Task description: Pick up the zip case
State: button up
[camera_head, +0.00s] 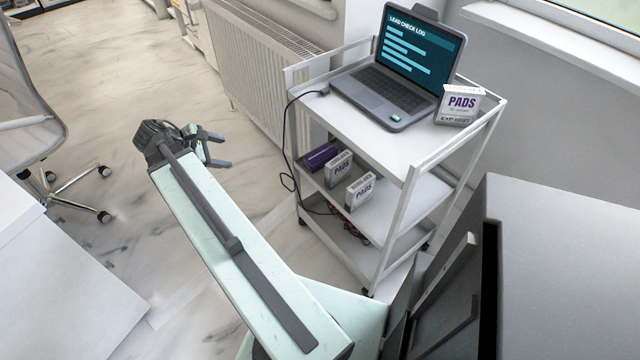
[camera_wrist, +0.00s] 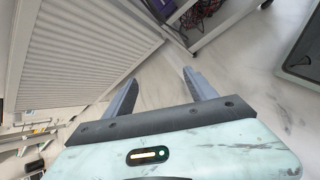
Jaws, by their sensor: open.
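A dark purple case (camera_head: 320,156), which looks like the zip case, lies on the middle shelf of the white trolley (camera_head: 402,150), at the shelf's left end. A purple patch of it (camera_wrist: 163,7) also seems to show at the top edge in the wrist view. My gripper (camera_head: 224,150) is open and empty, left of the trolley and apart from it, in front of the radiator. In the wrist view its two fingers (camera_wrist: 160,82) are spread with only floor between them.
Two white PADS boxes (camera_head: 339,168) (camera_head: 360,191) stand beside the case on the shelf. A laptop (camera_head: 398,72) and another PADS box (camera_head: 460,104) are on top. Cables hang by the trolley's left post. A radiator (camera_head: 255,70) stands behind; open floor lies left.

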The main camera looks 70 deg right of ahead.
jog(key=s+d+f+n+g+h+b, duration=0.2)
jog(key=s+d+f+g+b, duration=0.1)
jog(key=s+d+f+b, duration=0.9)
jog(key=n+g+h+b, duration=0.1)
jog(key=n+g+b, duration=0.15)
jog(key=b, duration=0.55)
send_near(311, 158)
jog(key=s+d+f, duration=0.1)
jog(key=s+d+t, duration=0.1)
jog(key=shift+s+f, duration=0.25)
jog(key=shift+f, duration=0.15)
jog(key=shift+s+d+r, duration=0.1)
jog(key=shift+s+d, duration=0.05)
jog(key=shift+d, duration=0.1)
jog(key=shift+b+x, duration=0.55)
jog(key=shift+x, duration=0.4)
jog(key=shift+n+h, duration=0.25)
jog(key=shift+h, duration=0.05)
jog(key=b+x, duration=0.2)
jog(key=x, duration=0.3)
jog(key=shift+d, duration=0.25)
jog(key=c, duration=1.2)
